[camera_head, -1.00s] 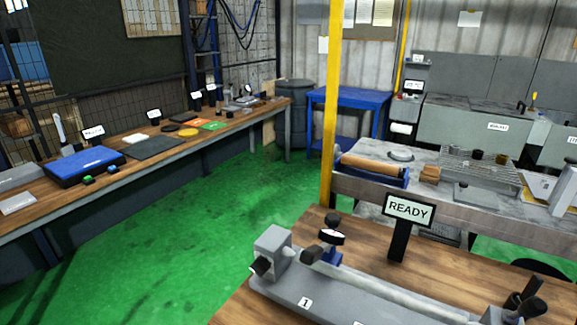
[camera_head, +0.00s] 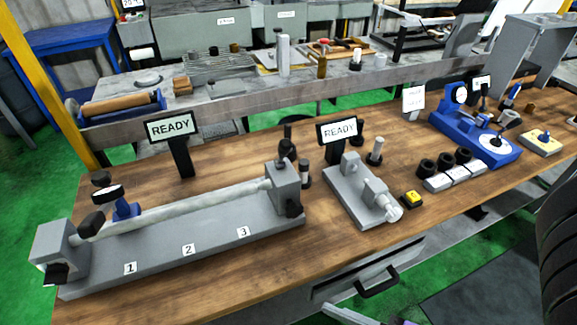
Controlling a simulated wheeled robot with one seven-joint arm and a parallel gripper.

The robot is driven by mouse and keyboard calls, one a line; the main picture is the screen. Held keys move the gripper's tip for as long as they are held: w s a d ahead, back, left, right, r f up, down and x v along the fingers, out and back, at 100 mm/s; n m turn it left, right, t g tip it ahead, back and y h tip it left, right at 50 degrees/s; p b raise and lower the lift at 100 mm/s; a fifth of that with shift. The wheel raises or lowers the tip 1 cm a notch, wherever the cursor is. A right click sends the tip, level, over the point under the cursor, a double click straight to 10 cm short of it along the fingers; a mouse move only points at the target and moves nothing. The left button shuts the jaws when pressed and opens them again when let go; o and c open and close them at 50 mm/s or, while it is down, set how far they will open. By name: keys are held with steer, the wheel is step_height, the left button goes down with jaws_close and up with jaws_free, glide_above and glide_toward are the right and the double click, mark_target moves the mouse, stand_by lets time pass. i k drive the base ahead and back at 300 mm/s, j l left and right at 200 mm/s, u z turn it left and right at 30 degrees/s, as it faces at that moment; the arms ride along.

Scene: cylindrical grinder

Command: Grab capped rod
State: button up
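A shorter dark-capped post (camera_head: 305,174) stands beside the right end block of the long grey fixture (camera_head: 185,252). I cannot tell for certain which one is the capped rod. A long pale bar (camera_head: 185,212) lies between the end blocks of the long fixture. My gripper is not clearly in view; only small pale parts that I cannot identify show at the bottom edge.
Two READY signs (camera_head: 171,128) stand behind the fixtures. A yellow button box (camera_head: 412,199), grey blocks with black rings (camera_head: 453,175) and a blue instrument (camera_head: 475,137) are to the right. A drawer handle (camera_head: 378,284) juts out below. The bench front is mostly clear.

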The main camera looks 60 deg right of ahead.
mark_target(304, 163)
steer(key=j+z, duration=0.1)
steer(key=z, duration=0.35)
steer(key=i+j+z, duration=0.1)
steer(key=z, duration=0.35)
steer(key=j+z, duration=0.15)
steer(key=z, duration=0.3)
steer(key=j+z, duration=0.15)
steer(key=z, duration=0.25)
steer(key=i+j, duration=0.05)
